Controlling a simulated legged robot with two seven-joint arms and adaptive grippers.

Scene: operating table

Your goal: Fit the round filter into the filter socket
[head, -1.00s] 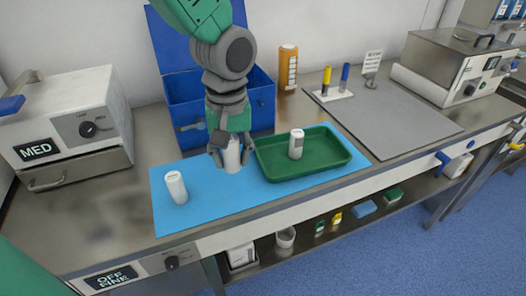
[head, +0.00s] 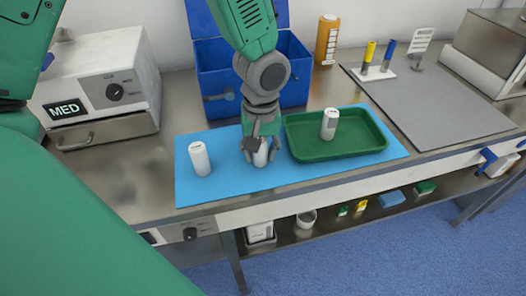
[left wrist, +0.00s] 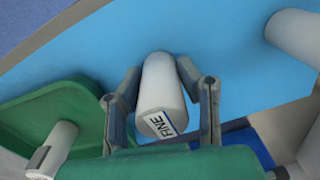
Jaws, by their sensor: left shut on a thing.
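My left gripper (head: 261,150) is shut on a white round filter (head: 261,158), which stands upright on or just above the blue mat. In the left wrist view the fingers grip both sides of this filter (left wrist: 160,88), and its end label reads FINE. A similar white cylinder (head: 199,159) stands on the mat to the left. Another one, with a grey band (head: 329,124), stands in the green tray (head: 372,149) to the right. I cannot make out the filter socket. My right gripper is not in view.
A blue bin (head: 219,82) with a raised lid stands behind the gripper. A box marked MED (head: 136,77) is at the left, and an orange bottle (head: 327,40) at the back. The grey mat (head: 437,110) is mostly clear. A lower shelf holds small items.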

